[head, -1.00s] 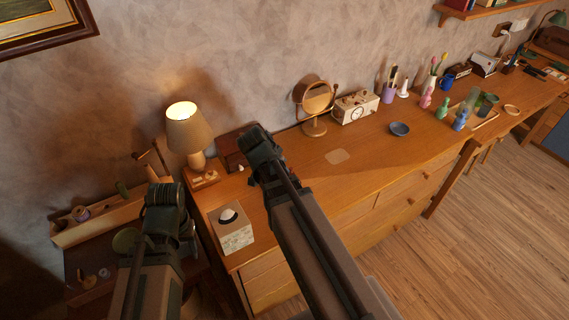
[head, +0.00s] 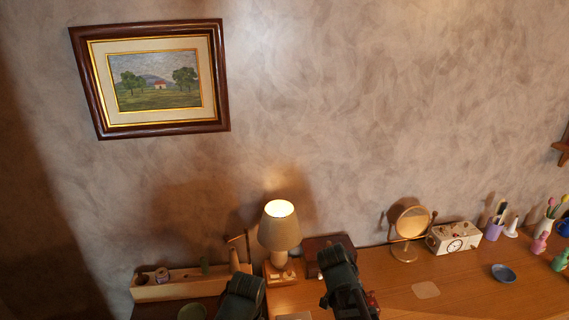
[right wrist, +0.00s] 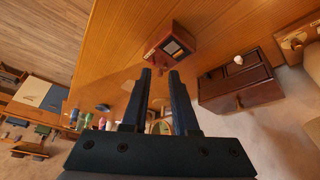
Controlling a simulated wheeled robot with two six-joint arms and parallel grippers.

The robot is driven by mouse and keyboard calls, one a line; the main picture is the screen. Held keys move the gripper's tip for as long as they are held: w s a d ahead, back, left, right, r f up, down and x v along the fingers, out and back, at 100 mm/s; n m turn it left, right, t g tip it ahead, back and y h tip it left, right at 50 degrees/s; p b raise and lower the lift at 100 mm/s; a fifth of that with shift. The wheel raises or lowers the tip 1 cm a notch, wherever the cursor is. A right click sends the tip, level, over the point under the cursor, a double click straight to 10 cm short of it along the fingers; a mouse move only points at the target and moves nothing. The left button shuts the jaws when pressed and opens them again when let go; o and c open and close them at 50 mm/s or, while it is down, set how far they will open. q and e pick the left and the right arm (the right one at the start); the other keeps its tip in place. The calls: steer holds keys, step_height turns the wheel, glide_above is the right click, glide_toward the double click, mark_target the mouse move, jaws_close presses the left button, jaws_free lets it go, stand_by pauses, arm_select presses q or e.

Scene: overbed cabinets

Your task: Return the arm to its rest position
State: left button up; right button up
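My right gripper (right wrist: 160,72) shows in the right wrist view with its two dark fingers apart and nothing between them. In the head view only the dark upper part of my right arm (head: 341,275) shows at the bottom, in front of the desk; its fingers are hidden. My left arm (head: 243,294) shows at the bottom edge, left of the right one. The left gripper's fingers are out of sight. A small reddish box with a dark panel (right wrist: 176,44) lies just beyond the right fingertips in the wrist view, apart from them.
A lit lamp (head: 279,227) stands left of the right arm, with a dark wooden box (head: 322,246) close behind that arm. A framed picture (head: 152,76) hangs above.

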steer(key=s+a+n, duration=0.2)
steer(key=a, duration=0.2)
steer(key=s+a+f+n+g+y, duration=0.1)
steer(key=s+a+n, duration=0.1)
steer(key=a+n, duration=0.1)
steer(key=s+a+n+y, duration=0.1)
steer(key=s+a+n, duration=0.1)
steer(key=a, duration=0.3)
steer(key=shift+s+f+n+g, duration=0.2)
steer(key=shift+f+n+g, duration=0.15)
steer(key=shift+n, duration=0.15)
steer(key=s+a+n+g+y, duration=0.1)
steer(key=s+a+n, duration=0.4)
steer(key=a+n, duration=0.1)
steer(key=shift+s+a+f, duration=0.25)
steer(key=shift+a, duration=0.1)
